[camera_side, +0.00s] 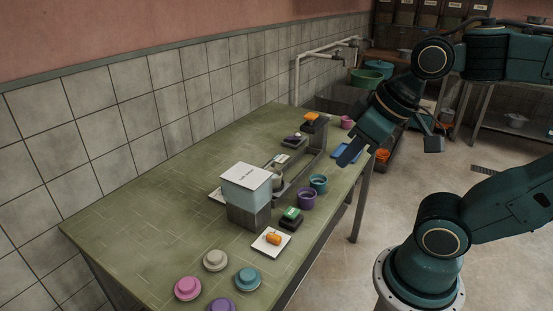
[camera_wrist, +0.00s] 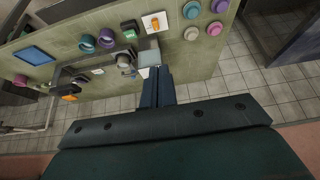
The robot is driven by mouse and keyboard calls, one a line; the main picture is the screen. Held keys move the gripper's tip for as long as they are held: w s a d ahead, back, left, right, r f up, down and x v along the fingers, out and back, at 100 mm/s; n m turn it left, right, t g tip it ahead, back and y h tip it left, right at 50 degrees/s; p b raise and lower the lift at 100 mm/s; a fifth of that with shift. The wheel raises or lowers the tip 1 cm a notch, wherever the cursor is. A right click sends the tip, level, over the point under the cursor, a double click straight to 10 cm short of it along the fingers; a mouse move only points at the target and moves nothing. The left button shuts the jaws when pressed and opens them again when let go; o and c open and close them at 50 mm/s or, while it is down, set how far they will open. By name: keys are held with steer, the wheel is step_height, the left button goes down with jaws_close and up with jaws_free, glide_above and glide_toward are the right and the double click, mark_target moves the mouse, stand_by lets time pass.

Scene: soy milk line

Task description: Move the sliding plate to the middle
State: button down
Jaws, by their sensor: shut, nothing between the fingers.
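A grey metal rail (camera_side: 312,163) runs along the green worktable from the pale blue box (camera_side: 246,193) toward the back; the rail also shows in the wrist view (camera_wrist: 66,70). A small pale plate (camera_side: 281,159) lies beside the rail, and shows in the wrist view (camera_wrist: 97,71). I cannot tell for certain whether this is the sliding plate. My gripper (camera_side: 346,159) is shut and empty, raised at the right of the table and apart from the rail. In the wrist view its fingers (camera_wrist: 157,70) lie together, with their tips seen against the box.
A teal mug (camera_side: 318,183) and purple mug (camera_side: 306,198) stand right of the rail. A green-topped button (camera_side: 291,214) and white plate with an orange item (camera_side: 263,247) are nearer. Several coloured round pieces lie in front. An orange-topped block (camera_side: 311,119) stands behind. The front-left tabletop is mostly clear.

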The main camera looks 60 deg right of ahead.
stand_by(0.3)
steer(key=c, duration=1.6)
jaws_free()
steer(key=o, duration=0.3)
steer(key=shift+w+r, duration=0.2)
steer(key=shift+w, duration=0.05)
steer(key=shift+o, duration=0.2)
steer(key=w+d+r+m+g, duration=0.1)
steer(key=w+d+r+m, duration=0.15)
steer(key=w, duration=0.85)
steer(key=w+d+r+m+g, duration=0.15)
steer(key=w+d, duration=0.25)
steer(key=w, duration=0.7)
steer(key=w+d+f+m+g, duration=0.1)
steer(key=w+d+f+m, duration=0.1)
steer(key=w+d+f, duration=0.4)
steer(key=w+d+f+m+g, duration=0.2)
steer(key=w+d+f+m, duration=0.1)
steer(key=w+d+f, duration=0.4)
steer(key=w+f, duration=0.3)
steer(key=f, duration=0.1)
steer(key=shift+w+f, duration=0.2)
steer(key=shift+w, duration=0.15)
